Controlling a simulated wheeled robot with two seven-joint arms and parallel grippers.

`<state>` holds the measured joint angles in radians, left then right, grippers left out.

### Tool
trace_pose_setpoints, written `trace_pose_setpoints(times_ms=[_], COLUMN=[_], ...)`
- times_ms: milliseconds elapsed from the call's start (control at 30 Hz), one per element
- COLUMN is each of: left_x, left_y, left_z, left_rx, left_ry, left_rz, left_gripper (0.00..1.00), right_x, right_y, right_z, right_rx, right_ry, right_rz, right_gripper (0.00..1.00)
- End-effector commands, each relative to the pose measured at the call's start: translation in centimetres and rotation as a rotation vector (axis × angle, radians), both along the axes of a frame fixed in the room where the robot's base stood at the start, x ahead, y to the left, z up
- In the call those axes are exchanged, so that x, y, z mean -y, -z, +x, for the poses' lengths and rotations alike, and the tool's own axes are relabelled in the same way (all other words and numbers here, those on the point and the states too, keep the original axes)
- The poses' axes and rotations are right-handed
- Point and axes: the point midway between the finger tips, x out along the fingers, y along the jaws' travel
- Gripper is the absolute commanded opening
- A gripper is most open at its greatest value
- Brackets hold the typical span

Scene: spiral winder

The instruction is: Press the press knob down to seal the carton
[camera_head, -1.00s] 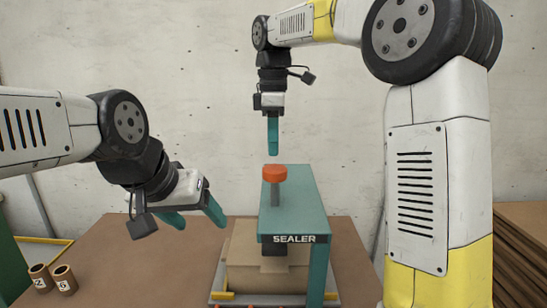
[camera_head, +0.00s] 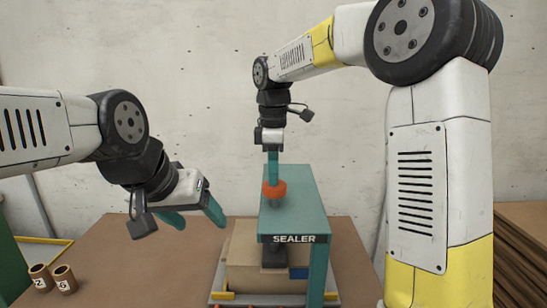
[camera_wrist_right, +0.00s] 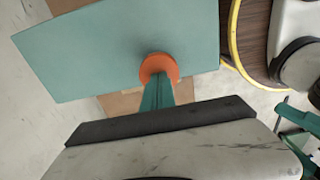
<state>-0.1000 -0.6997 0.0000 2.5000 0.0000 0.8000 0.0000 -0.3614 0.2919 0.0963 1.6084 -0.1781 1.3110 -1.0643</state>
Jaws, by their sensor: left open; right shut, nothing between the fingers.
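The orange press knob (camera_head: 274,189) tops the teal sealer (camera_head: 295,212), low against its top plate. It also shows in the right wrist view (camera_wrist_right: 159,67). My right gripper (camera_head: 272,182) is shut and empty, pointing straight down with its fingertips at the knob, seemingly touching it. In the right wrist view my right gripper (camera_wrist_right: 158,85) overlaps the knob's near side. The brown carton (camera_head: 245,270) sits under the sealer's plate, with a dark press block (camera_head: 273,255) down over it; its right part is partly hidden. My left gripper (camera_head: 194,222) is open and empty, left of the sealer.
Two numbered cardboard tubes (camera_head: 65,279) stand at the table's left front. The brown table (camera_head: 140,265) is clear between them and the carton. A grey tray with yellow pieces (camera_head: 222,296) lies under the carton. A stack of brown boards (camera_head: 519,250) is at the right.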

Motion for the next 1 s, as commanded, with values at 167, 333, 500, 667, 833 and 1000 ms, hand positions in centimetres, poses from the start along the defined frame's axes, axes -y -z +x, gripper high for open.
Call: trace_pose_setpoints(times_ms=[167,333,500,667,833,1000], left_x=[0.0,0.0,0.0,0.0,0.0,0.0], left_y=[0.0,0.0,0.0,0.0,0.0,0.0], left_z=[0.0,0.0,0.0,0.0,0.0,0.0], left_rx=[0.000,0.000,0.000,0.000,0.000,0.000], left_ry=[0.000,0.000,0.000,0.000,0.000,0.000], left_rz=[0.000,0.000,0.000,0.000,0.000,0.000], left_gripper=[0.66,0.66,0.66,0.66,0.66,0.66], right_x=[0.0,0.1,0.1,0.2,0.1,-0.1], right_y=[2.0,2.0,2.0,2.0,1.5,-1.1], right_z=[-0.1,0.0,0.0,0.0,-0.1,-0.9], right_rx=[-0.014,-0.013,-0.013,-0.013,-0.009,0.006], right_ry=[0.000,0.002,0.003,0.004,0.004,0.005], right_rz=[-0.005,-0.004,-0.004,-0.004,-0.003,0.003], right_gripper=[0.00,0.00,0.00,0.00,0.00,0.00])
